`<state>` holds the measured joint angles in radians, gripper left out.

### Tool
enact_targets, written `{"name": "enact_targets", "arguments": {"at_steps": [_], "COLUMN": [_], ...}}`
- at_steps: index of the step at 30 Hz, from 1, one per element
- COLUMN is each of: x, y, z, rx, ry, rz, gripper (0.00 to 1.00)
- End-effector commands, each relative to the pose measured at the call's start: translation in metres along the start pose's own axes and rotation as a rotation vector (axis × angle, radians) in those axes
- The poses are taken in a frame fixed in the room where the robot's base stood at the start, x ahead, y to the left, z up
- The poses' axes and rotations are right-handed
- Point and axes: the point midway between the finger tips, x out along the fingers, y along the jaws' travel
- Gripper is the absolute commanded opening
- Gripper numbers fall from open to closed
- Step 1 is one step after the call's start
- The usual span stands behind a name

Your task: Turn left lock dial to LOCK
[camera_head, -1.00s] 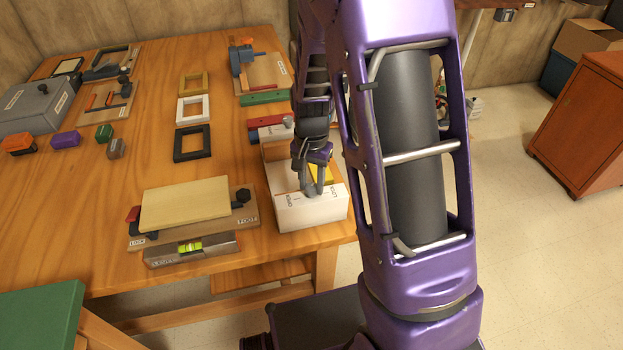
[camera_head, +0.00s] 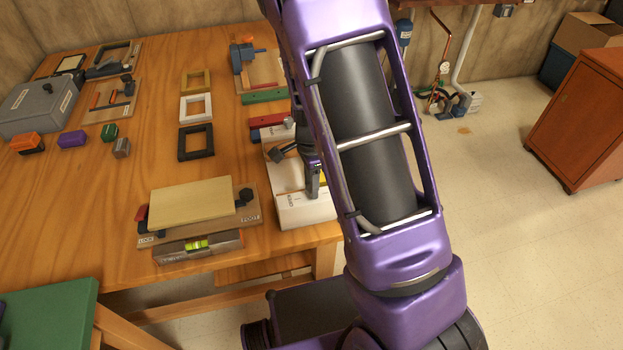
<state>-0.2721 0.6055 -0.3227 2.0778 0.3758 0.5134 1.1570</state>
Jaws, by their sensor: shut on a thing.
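A white box (camera_head: 300,213) stands at the table's front right corner, with lettering that looks like OPEN on its left part. My gripper (camera_head: 315,192) is over the box, its fingers pointing down at the near part of its top. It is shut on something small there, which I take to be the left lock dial. The dial is hidden by the fingers and arm, so I cannot read its setting. A little yellow shows beside the fingers. My purple arm covers the box's right side.
Left of the box, a board with a pale yellow plate (camera_head: 192,202) and dark knob lies behind a spirit level (camera_head: 198,246). A red block (camera_head: 268,120) and green bar (camera_head: 265,96) lie behind the box. An orange cabinet (camera_head: 585,120) stands right; floor between is clear.

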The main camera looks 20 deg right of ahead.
Motion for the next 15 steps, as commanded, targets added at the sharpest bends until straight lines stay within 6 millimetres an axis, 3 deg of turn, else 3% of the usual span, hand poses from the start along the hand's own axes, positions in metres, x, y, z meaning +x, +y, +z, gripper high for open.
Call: {"name": "enact_targets", "arguments": {"at_steps": [15], "x": [-0.0005], "y": [-0.0009], "z": [0.0], "rx": [0.104], "ry": [0.0], "rz": [-0.003], "gripper": [0.0]}}
